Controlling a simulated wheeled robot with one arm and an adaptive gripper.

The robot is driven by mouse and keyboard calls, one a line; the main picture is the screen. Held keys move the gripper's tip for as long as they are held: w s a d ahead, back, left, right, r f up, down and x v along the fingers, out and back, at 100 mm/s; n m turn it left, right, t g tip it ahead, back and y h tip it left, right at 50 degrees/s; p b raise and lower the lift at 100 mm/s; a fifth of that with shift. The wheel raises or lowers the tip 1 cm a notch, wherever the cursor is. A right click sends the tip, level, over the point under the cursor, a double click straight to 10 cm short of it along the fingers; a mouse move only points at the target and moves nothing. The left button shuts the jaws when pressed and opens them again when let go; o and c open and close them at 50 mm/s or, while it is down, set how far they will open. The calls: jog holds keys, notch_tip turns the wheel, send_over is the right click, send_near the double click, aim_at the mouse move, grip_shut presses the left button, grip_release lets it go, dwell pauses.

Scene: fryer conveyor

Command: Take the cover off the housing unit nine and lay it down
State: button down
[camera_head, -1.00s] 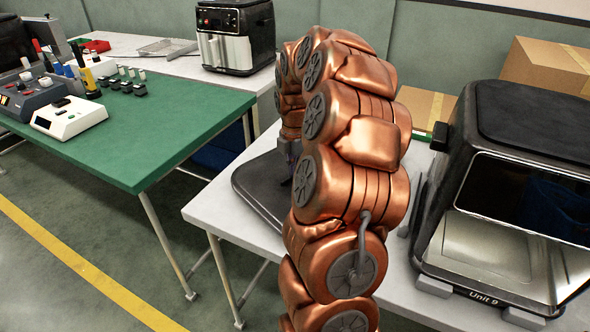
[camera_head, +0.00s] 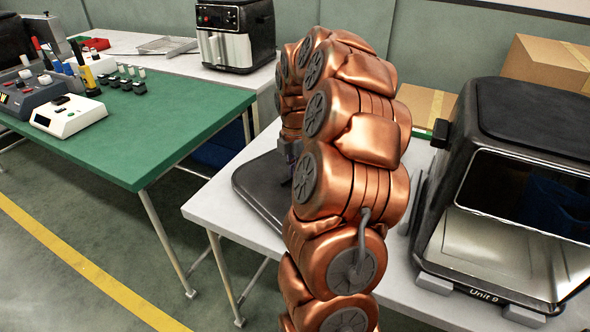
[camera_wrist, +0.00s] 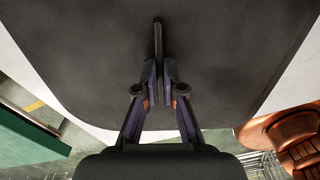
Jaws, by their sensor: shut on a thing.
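The dark flat cover (camera_head: 258,190) lies level at the white table's left part, on it or very close above it; I cannot tell which. It fills most of the wrist view (camera_wrist: 225,60). My gripper (camera_wrist: 157,82) is shut on the thin upright handle (camera_wrist: 157,38) at the middle of the cover. In the head view my copper arm hides most of the gripper and the cover's right part. The black housing marked Unit 9 (camera_head: 535,120) stands on the table at the right, with its front open and a bare metal interior.
The white table (camera_head: 212,212) has its front left corner near the cover. A green table (camera_head: 170,140) with devices stands at left, with a gap between. Cardboard boxes (camera_head: 545,65) sit behind the housing. An air fryer (camera_head: 235,35) stands at the back.

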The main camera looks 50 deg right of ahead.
jog(key=shift+f, duration=0.45)
jog(key=c, duration=1.2)
grip_release()
notch_tip(320, 180, up, 12)
